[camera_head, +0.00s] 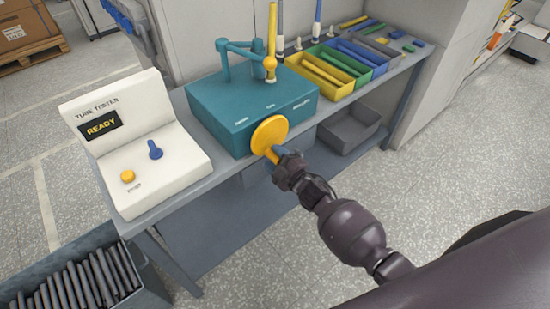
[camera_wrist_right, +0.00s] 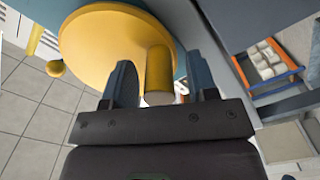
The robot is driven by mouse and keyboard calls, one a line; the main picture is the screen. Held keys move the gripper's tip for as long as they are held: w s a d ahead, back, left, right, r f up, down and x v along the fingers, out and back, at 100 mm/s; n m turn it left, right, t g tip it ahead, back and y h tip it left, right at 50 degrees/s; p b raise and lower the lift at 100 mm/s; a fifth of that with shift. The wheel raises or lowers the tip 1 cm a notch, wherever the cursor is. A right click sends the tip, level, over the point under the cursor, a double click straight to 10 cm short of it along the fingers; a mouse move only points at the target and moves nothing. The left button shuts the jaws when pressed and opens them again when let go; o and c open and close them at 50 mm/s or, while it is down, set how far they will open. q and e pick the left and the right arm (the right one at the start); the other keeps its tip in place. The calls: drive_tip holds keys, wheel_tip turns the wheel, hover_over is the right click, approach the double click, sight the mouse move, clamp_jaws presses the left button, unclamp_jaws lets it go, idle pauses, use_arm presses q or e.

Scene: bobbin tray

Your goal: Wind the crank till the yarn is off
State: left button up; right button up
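A teal winder box (camera_head: 235,115) stands on the grey bench. Its crank is a round yellow disc (camera_head: 268,132) on the front face, which also shows in the right wrist view (camera_wrist_right: 100,48). A yellow handle peg (camera_wrist_right: 158,75) sticks out from the disc. My right gripper (camera_head: 276,152) is at the disc's lower edge. In the right wrist view its two fingers (camera_wrist_right: 161,85) stand on either side of the peg, with gaps showing. A yellow upright rod (camera_head: 271,35) stands on top of the box beside a teal jointed arm (camera_head: 240,55). I cannot make out any yarn. My left gripper is out of view.
A white tube tester (camera_head: 165,165) reading READY stands left of the box. Yellow (camera_head: 318,82), green and blue trays of rods sit to the right. A grey bin (camera_head: 352,130) is on the lower shelf. A crate of dark rods (camera_head: 130,300) stands at lower left.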

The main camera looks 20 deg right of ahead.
drive_tip(key=v, duration=1)
drive_tip(key=shift+s, duration=0.35)
drive_tip(key=shift+d, duration=0.15)
drive_tip(key=s+d+f+m+g+h, duration=0.2)
drive_tip(key=s+m+g+h, duration=0.1)
drive_tip(key=s+m, duration=0.4)
drive_tip(key=s+d+f+m+g+h, duration=0.2)
drive_tip(key=s+m, duration=0.5)
drive_tip(key=s, duration=0.4)
drive_tip(key=shift+d+f+m+g+h, duration=0.4)
drive_tip(key=shift+d+h, duration=0.15)
drive_tip(key=shift+h, duration=0.15)
drive_tip(key=shift+s, duration=0.1)
